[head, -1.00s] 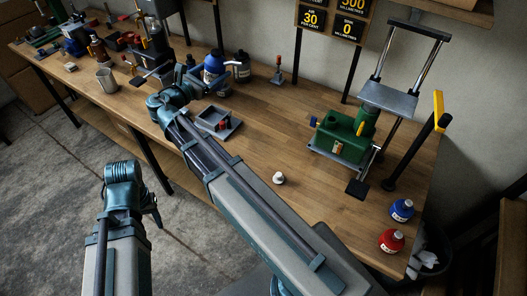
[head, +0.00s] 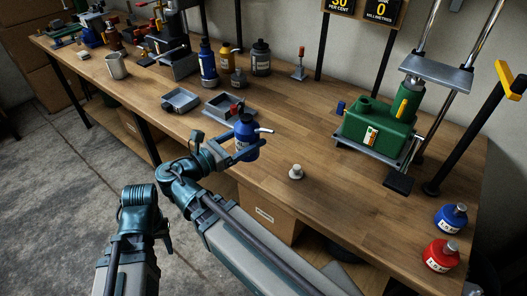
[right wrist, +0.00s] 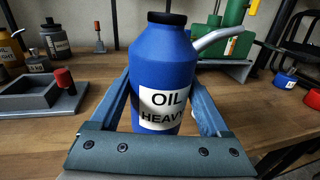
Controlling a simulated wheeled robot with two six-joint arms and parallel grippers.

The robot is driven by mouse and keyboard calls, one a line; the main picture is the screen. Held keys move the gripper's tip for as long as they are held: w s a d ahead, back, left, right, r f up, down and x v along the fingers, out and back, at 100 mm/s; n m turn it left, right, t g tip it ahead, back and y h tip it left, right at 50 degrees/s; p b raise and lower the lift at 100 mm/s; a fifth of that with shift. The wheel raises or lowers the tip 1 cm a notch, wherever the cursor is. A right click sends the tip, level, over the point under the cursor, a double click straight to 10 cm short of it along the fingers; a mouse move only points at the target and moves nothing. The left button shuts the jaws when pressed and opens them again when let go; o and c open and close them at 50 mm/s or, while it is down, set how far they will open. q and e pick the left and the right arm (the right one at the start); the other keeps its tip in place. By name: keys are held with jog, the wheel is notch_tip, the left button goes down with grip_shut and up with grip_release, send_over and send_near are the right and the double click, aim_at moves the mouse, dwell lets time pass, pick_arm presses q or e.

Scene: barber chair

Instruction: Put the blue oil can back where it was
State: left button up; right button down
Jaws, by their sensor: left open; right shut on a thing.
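The blue oil can (head: 246,140) has a dark cap, a grey spout and a white label reading "OIL HEAVY". My right gripper (head: 236,148) is shut on it, one finger on each side, holding it upright near the bench's front edge. In the right wrist view the can (right wrist: 162,70) fills the middle between the fingers, its spout pointing right. From the head view I cannot tell how far its base is above the bench. My left gripper (head: 162,238) is open and empty, low in front of the bench.
Two grey trays (head: 181,101) lie left of the can. A blue bottle (head: 207,66), yellow bottle (head: 227,59) and black bottle (head: 261,60) stand behind. A small white-topped piece (head: 296,172) and green press (head: 378,128) are right. Bare wood (head: 305,115) lies between.

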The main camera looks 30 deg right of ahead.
jog(key=shift+s+a+f+b, duration=0.1)
jog(key=shift+s+f+b, duration=0.25)
jog(key=shift+s+f, duration=0.4)
pick_arm(q)
notch_tip(320, 180, down, 6)
jog(key=b, duration=0.5)
jog(key=shift+f, duration=0.25)
pick_arm(e)
jog(key=w+d+f, duration=0.1)
jog(key=w+d, duration=0.2)
jog(key=w, duration=0.1)
jog(key=w+d+f, duration=0.2)
jog(key=w+d, duration=0.1)
jog(key=d, duration=0.1)
jog(key=w+d+f, duration=0.2)
jog(key=w+d, duration=0.2)
jog(key=shift+w, duration=0.35)
jog(key=shift+f, duration=0.15)
grip_release()
pick_arm(q)
jog(key=shift+f, duration=0.1)
